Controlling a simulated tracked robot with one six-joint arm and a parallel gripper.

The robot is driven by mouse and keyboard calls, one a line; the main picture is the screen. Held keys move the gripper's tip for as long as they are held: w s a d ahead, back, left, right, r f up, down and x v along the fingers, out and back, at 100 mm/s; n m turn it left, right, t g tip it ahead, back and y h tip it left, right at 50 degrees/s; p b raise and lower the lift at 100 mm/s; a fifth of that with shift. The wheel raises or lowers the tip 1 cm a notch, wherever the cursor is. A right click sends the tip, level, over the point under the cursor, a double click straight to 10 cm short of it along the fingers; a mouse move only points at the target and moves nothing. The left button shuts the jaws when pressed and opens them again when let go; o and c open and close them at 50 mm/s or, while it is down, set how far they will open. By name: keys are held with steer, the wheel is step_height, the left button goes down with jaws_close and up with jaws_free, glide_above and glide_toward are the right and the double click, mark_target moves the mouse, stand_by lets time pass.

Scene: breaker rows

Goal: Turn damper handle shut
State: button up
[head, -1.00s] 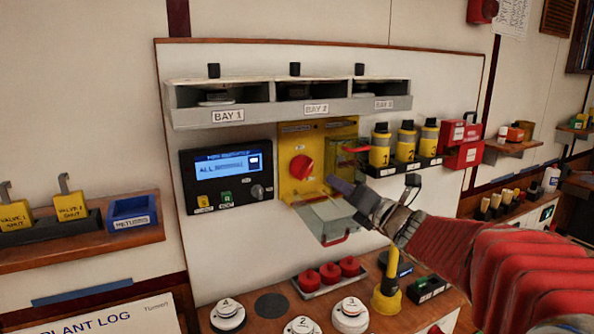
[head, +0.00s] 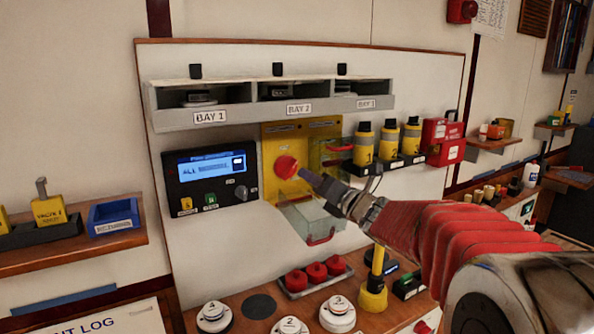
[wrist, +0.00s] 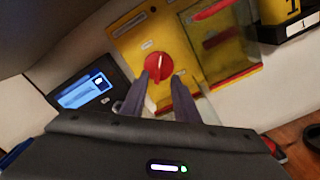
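The red round handle (head: 286,167) sits on a yellow panel (head: 325,132) on the white backboard. It also shows in the wrist view (wrist: 157,67), with a pale line across its face. My gripper (head: 304,174) is just to the right of the handle in the head view. In the wrist view my gripper's two dark fingers (wrist: 160,80) are apart, with the lower part of the handle showing between their tips. The gripper is open and holds nothing. I cannot tell whether a finger touches the handle.
A clear flap (head: 310,215) with a red grip hangs open below the panel. Another clear cover (head: 335,155) stands at its right. A display box (head: 212,175) is at the left, and yellow canisters (head: 388,142) are at the right. A shelf (head: 270,108) runs above.

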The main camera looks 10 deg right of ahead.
mark_target(294, 168)
steer(key=shift+x, duration=4.3)
steer(key=shift+c, duration=0.4)
steer(key=shift+f, duration=0.1)
jaws_close()
